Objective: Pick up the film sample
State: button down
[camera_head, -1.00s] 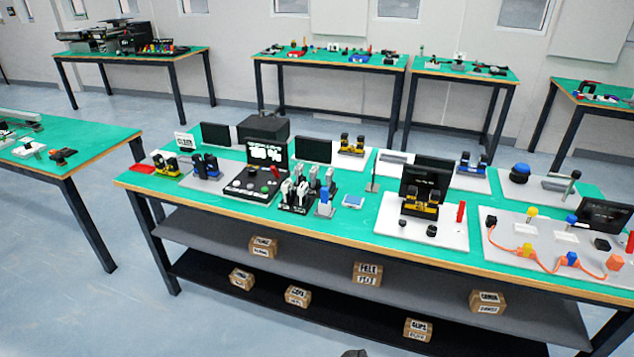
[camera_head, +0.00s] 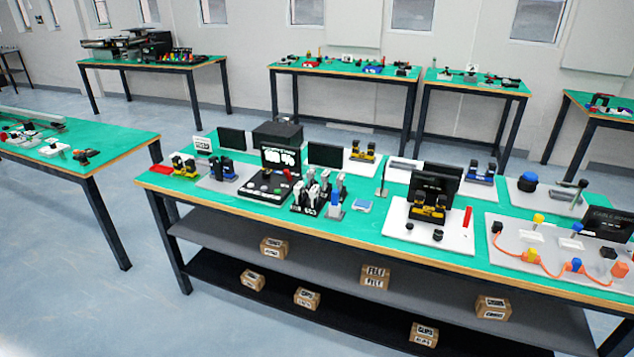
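I cannot pick out the film sample for certain. A small flat blue-and-white piece (camera_head: 363,206) lies on the green top of the long table (camera_head: 395,200), near its middle. Small brown boxes with black-and-white labels lie on the shelves below. One box (camera_head: 375,277) sits near the middle of the upper shelf, another (camera_head: 273,248) is to its left, and a third (camera_head: 493,307) is to its right. Their labels are too small to read surely. My gripper is not in view.
A black console (camera_head: 262,187), a white panel with a black-and-yellow device (camera_head: 432,207) and a cable board (camera_head: 527,258) crowd the long table. Another green table (camera_head: 80,155) stands at left. Open floor (camera_head: 70,280) lies at front left. More tables line the wall.

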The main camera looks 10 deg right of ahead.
aim_at(310, 176)
jog(key=u, duration=0.1)
jog(key=i, duration=0.95)
jog(key=z, duration=0.1)
